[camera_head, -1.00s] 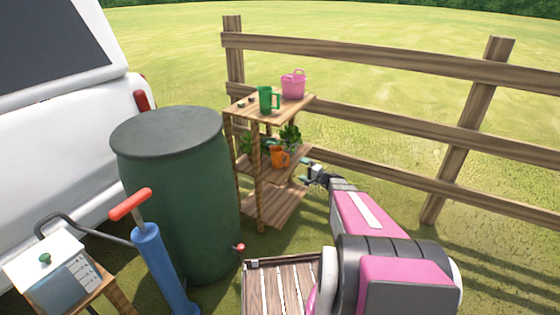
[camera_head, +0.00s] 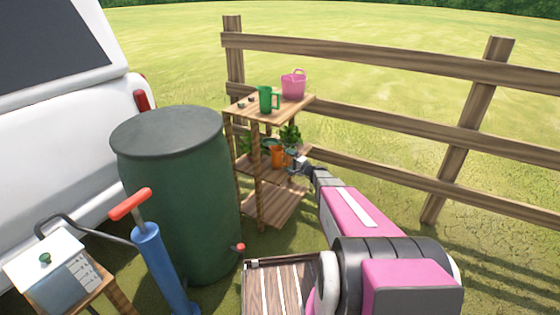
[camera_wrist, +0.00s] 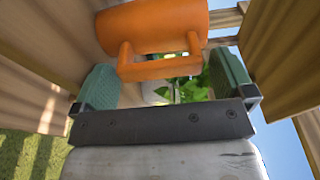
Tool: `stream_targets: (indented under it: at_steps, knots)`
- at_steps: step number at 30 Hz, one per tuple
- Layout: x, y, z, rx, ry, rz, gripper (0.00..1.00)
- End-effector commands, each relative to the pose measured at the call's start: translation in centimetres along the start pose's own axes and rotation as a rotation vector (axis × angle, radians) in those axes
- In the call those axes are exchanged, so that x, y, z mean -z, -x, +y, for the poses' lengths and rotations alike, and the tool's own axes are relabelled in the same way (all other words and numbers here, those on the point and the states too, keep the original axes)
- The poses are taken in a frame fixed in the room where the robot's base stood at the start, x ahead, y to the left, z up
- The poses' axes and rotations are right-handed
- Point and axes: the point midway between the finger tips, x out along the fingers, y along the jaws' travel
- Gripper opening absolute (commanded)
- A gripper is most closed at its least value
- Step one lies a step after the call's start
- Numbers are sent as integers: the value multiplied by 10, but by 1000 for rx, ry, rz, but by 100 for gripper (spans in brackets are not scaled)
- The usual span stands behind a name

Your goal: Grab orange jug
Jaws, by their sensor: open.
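The orange jug (camera_head: 277,157) stands on the middle shelf of the wooden stand (camera_head: 262,163). In the wrist view the orange jug (camera_wrist: 152,30) lies just beyond the fingertips, its handle (camera_wrist: 158,66) facing my gripper. My gripper (camera_head: 292,162) is at the right side of the middle shelf, close to the jug. The wrist view shows my gripper (camera_wrist: 166,80) open, with one green finger pad on each side of the jug's handle. I cannot tell whether either pad touches the jug.
Green plants (camera_head: 290,136) are behind the orange jug. A dark green barrel (camera_head: 178,200) stands left of the stand. A wooden fence (camera_head: 380,120) runs behind.

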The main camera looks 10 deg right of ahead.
Motion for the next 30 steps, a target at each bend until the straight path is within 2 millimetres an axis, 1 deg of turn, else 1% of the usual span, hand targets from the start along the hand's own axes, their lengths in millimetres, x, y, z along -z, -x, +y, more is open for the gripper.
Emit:
stream_targets:
  at_steps: [1, 3, 9, 11, 12, 13, 14, 25, 30]
  knots:
    - [1, -7, 1, 0, 0, -1, 100]
    - [0, -11, 0, 0, 0, -1, 100]
    - [0, -10, 0, 0, 0, 0, 100]
    - [0, -10, 0, 0, 0, 0, 80]
    - [0, -10, 0, 0, 0, 0, 67]
    - [0, -10, 0, 0, 0, 0, 58]
    - [0, -10, 0, 0, 0, 0, 55]
    - [0, -10, -1, 0, 0, 0, 56]
    - [-1, -10, -6, 1, -1, 0, 56]
